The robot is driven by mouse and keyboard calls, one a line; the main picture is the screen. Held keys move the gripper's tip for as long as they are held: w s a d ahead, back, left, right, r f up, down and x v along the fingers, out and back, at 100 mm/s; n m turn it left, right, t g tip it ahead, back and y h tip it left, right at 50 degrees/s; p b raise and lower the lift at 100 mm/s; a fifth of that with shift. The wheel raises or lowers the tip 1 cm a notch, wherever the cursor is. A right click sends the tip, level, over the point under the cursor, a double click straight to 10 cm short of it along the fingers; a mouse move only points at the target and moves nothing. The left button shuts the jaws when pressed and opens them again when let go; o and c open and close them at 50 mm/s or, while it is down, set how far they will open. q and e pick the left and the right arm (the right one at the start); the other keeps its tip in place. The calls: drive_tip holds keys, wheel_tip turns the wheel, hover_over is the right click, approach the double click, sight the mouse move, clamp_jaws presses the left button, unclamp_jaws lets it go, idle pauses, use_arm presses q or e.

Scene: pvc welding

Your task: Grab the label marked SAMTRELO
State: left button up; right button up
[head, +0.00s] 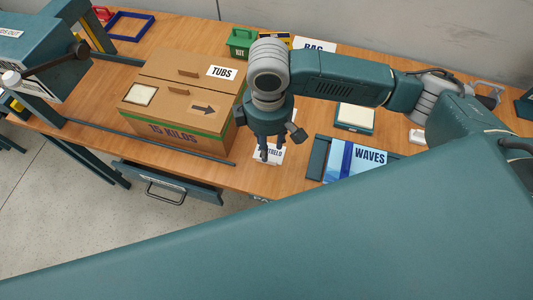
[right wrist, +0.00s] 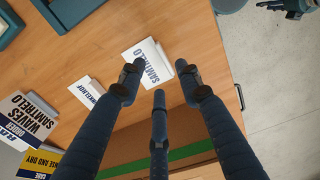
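The white SAMTRELO label (right wrist: 146,62) lies on the wooden table in the right wrist view, near the table edge. In the head view the label (head: 271,153) is partly hidden under my right gripper (head: 269,150), and only the end of its word shows. In the right wrist view my right gripper (right wrist: 160,88) has its fingers spread, with nothing between them. The label shows just past the fingertips; I cannot tell whether any finger touches it. My left gripper is not in view.
A cardboard box (head: 182,135) marked TUBS stands left of my right gripper. A blue WAVES pack (head: 362,163) lies to the right. Another white label (right wrist: 86,91) lies beside the SAMTRELO one. A green kit box (head: 240,42) is at the back.

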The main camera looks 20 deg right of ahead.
sight(269, 152)
drive_tip(key=shift+f, duration=0.3)
drive_tip(key=shift+a+f, duration=0.15)
drive_tip(key=shift+f, duration=0.15)
drive_tip(key=f, duration=0.1)
drive_tip(key=f+p, duration=0.1)
drive_tip(key=f, duration=0.1)
drive_tip(key=shift+a+f, duration=0.2)
drive_tip(key=shift+f, duration=0.55)
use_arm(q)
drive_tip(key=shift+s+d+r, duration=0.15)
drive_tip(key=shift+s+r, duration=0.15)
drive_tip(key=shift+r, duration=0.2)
use_arm(e)
clamp_jaws()
